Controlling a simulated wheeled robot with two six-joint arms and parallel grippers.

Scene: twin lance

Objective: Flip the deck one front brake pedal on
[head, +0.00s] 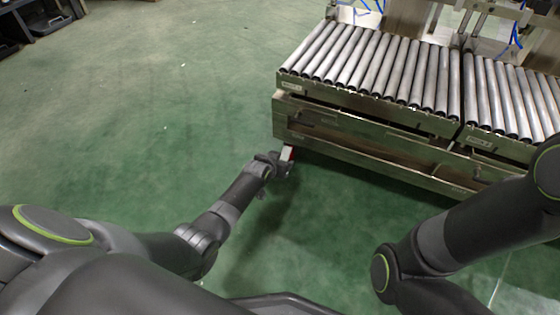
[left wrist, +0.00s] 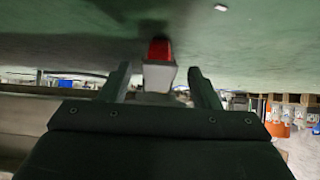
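The brake pedal (head: 287,153), a small red and white piece, sits low at the near left corner of the left roller deck (head: 345,97). In the left wrist view the pedal (left wrist: 158,66) shows a red part and a pale grey-white face. My left gripper (head: 282,166) is right at the pedal in the head view, covering part of it. In the left wrist view my left gripper (left wrist: 160,78) is open, its two fingers apart, with the pedal between them or just beyond. I cannot tell whether they touch. My right gripper is out of view.
A second roller deck (head: 482,142) adjoins on the right. Metal frame rails run below the rollers near my left gripper. The green floor (head: 150,100) is open to the left. Dark shelving (head: 45,18) stands at the far upper left.

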